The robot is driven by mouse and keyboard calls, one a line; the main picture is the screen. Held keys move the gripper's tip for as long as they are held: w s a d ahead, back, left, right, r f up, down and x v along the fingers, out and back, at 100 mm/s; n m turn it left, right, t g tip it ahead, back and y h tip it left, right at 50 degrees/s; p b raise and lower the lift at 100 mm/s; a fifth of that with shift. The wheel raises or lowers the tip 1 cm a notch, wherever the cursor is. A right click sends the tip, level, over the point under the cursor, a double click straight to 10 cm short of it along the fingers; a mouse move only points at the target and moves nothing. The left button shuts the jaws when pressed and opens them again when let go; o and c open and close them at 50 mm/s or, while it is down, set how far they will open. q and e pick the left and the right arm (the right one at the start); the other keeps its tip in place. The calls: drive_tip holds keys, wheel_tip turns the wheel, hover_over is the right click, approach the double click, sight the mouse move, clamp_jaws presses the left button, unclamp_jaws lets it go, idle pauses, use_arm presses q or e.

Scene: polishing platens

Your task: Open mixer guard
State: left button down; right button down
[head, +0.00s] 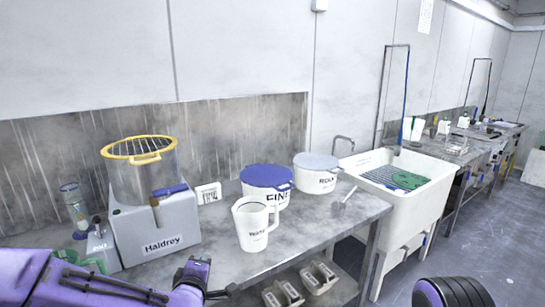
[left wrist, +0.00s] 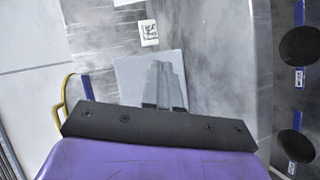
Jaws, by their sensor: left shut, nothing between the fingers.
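The mixer (head: 155,235) is a grey machine marked Haldrey at the left of the steel bench, with a steel bowl (head: 150,182) on it. Its guard (head: 145,148) is a yellow ring with bars, lying level across the top of the bowl, with a yellow front handle. A yellow curved bar (left wrist: 67,100), likely part of the guard, shows at the left wrist view's left edge. My left gripper (head: 222,292) is at the bench's front, below and right of the mixer, apart from the guard. Its fingers (left wrist: 163,85) are shut and empty. My right gripper is not in view.
A white jug (head: 251,226), a blue-lidded tub (head: 267,188), a grey-lidded tub (head: 316,177) and a scoop (head: 343,198) stand right of the mixer. A small sign (head: 208,193) stands behind. A bottle (head: 75,205) stands at far left. A sink (head: 405,205) lies beyond the bench.

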use_arm(q)
drive_tip(key=s+a+f+m+g, duration=0.1)
drive_tip(key=s+f+m+g, duration=0.1)
drive_tip(key=s+f, duration=0.35)
drive_tip(key=s+a+f+m+g, duration=0.1)
drive_tip(key=s+f+m+g, duration=0.15)
drive_tip(key=f, duration=0.65)
drive_tip(key=s+a+f+m+g+y, duration=0.1)
drive_tip(key=s+a+f+g, duration=0.1)
drive_tip(key=s+f, duration=0.3)
drive_tip(key=s+a+f+m+g, duration=0.2)
drive_tip(key=s+a+f, duration=0.3)
drive_tip(key=s, duration=0.8)
drive_tip(key=s+a+f+m+g+y, duration=0.1)
drive_tip(key=s+a+f+g, duration=0.1)
drive_tip(key=s+f, duration=0.3)
drive_tip(key=s+a, duration=0.1)
drive_tip(key=s, duration=0.3)
drive_tip(key=shift+s+a+y, duration=0.2)
drive_tip(key=shift+a+y, duration=0.05)
drive_tip(key=shift+y, duration=0.05)
drive_tip(key=c, duration=1.2)
unclamp_jaws()
drive_tip(key=s, duration=0.1)
drive_tip(key=s+f, duration=0.1)
drive_tip(key=s+m+g, duration=0.1)
drive_tip(key=shift+a+f, duration=0.15)
drive_tip(key=shift+a, duration=0.15)
drive_tip(key=shift+o, duration=0.4)
drive_tip(key=shift+s, duration=0.1)
